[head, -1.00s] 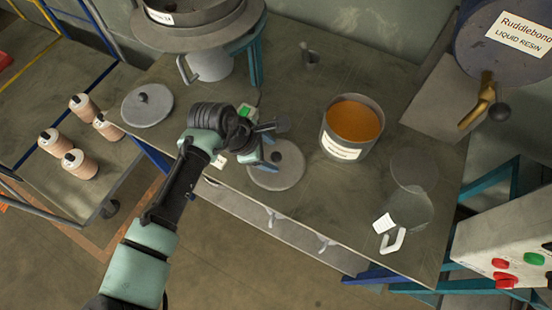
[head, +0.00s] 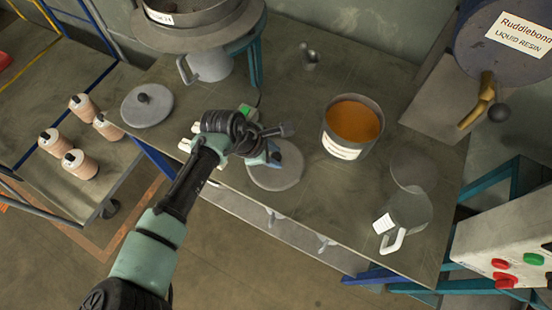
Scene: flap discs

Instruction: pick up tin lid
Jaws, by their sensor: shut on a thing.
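The tin lid (head: 278,178) is a flat grey disc on the bench, just left of and in front of the open tin (head: 342,150) of orange powder. My gripper (head: 273,157) is over the lid from the left, shut on its middle, where the knob is. The knob is mostly hidden by the fingers. I see no clear gap between the lid and the bench.
A second grey lid (head: 147,106) with a dark knob lies at the left of the bench (head: 330,215). A metal jug (head: 208,66) stands behind, and a clear jug (head: 410,208) at the right. Several bobbins (head: 82,165) stand on the left cart.

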